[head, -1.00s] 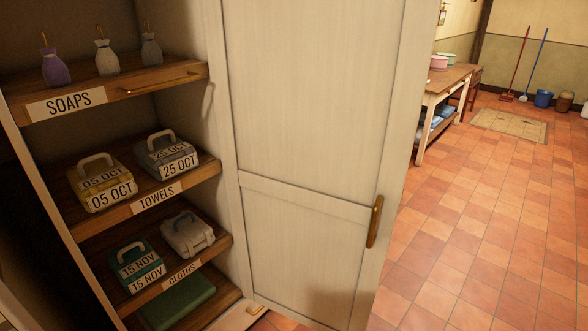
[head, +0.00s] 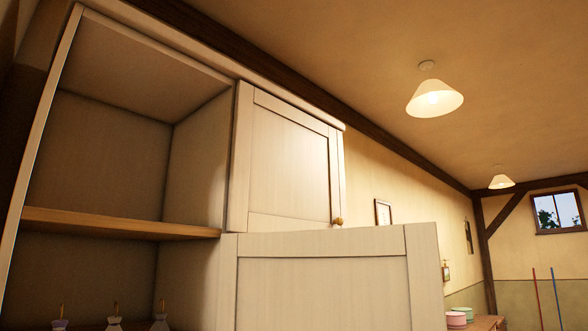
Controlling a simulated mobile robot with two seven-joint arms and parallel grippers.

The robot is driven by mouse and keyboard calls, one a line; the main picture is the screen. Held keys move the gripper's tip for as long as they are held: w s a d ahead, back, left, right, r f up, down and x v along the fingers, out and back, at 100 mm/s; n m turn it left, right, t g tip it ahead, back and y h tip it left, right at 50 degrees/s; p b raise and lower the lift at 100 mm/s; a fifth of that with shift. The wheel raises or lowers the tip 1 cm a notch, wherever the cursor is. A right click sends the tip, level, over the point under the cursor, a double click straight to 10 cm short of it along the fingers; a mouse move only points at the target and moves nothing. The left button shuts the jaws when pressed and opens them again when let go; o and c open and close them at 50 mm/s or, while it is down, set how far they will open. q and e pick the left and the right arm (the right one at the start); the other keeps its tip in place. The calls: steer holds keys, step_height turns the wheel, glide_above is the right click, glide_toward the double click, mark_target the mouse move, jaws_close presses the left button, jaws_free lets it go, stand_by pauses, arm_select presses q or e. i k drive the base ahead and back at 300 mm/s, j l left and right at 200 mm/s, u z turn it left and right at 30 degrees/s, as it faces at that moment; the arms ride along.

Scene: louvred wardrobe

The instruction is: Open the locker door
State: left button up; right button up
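The pale wooden locker fills the left and middle of the head view. Its tall lower door (head: 325,290) stands swung open, hinged beside the open shelves. Only its upper part shows, and its handle is out of view below. A smaller upper panelled door (head: 290,160) sits under the cornice to the right of the open compartment. It has a round knob (head: 338,221) at its lower right corner and appears shut. A wooden shelf (head: 120,224) crosses the open compartment. Neither of my grippers is in view.
Tops of several soap bottles (head: 114,323) show at the bottom left. Ceiling lamps (head: 434,98) hang at the right. Past the tall door, round tubs (head: 456,319) stand on a table by the wall. The floor is out of view.

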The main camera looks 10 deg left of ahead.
mark_target(284, 168)
steer(key=i+l+u, duration=0.55)
steer(key=l+u, duration=0.5)
steer(key=l, duration=0.25)
steer(key=l+u, duration=0.4)
steer(key=l, duration=0.2)
steer(key=l+u, duration=0.35)
steer(key=l, duration=0.25)
steer(key=k, duration=0.05)
